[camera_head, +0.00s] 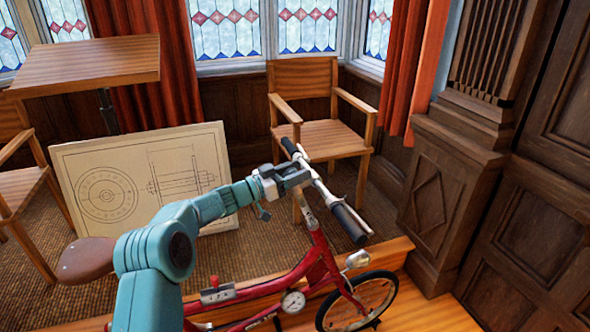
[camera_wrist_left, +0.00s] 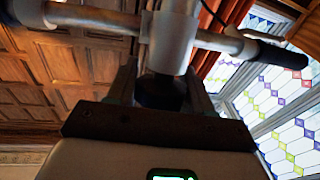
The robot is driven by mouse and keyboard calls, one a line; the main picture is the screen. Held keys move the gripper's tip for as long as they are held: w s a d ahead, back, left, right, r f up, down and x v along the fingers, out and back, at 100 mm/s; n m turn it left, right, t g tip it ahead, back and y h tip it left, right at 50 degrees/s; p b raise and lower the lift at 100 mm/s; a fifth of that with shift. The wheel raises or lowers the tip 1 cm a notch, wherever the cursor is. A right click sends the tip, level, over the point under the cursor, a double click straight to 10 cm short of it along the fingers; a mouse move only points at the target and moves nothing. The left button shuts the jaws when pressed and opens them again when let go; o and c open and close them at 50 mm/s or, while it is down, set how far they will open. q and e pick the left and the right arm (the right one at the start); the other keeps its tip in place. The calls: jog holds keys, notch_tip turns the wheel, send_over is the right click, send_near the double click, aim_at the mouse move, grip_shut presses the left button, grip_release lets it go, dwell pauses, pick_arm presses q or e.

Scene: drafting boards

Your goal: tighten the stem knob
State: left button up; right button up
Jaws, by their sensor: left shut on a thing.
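A red bicycle (camera_head: 312,262) stands in front of me with its handlebar (camera_head: 328,190) angled across the middle of the head view. The handlebar also crosses the top of the left wrist view, with the grey stem clamp (camera_wrist_left: 170,42) at its middle. My left gripper (camera_head: 298,178) reaches the handlebar's centre from the left. In the wrist view its fingers (camera_wrist_left: 160,92) are shut on the dark stem knob (camera_wrist_left: 158,88), just below the clamp. The knob is hidden in the head view. My right gripper is not in view.
A drawing board (camera_head: 215,160) with technical drawings leans behind the bicycle. A wooden armchair (camera_head: 335,138) stands behind the handlebar, and a wooden table (camera_head: 90,65) stands at the back left. A dark panelled pillar (camera_head: 440,190) is at the right.

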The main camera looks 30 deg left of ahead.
pick_arm(q)
jog(key=shift+r, duration=0.1)
dwell(0.3)
jog(key=o, duration=1)
jog(key=shift+c, duration=0.2)
jog(key=shift+s+a, duration=0.25)
jog(key=shift+s, duration=0.05)
jog(key=b+v, duration=0.5)
jog(key=v, duration=1)
jog(key=shift+s+f+b, duration=0.2)
jog(key=shift+f+b, duration=0.05)
jog(key=shift+b, duration=0.15)
jog(key=shift+a, duration=0.1)
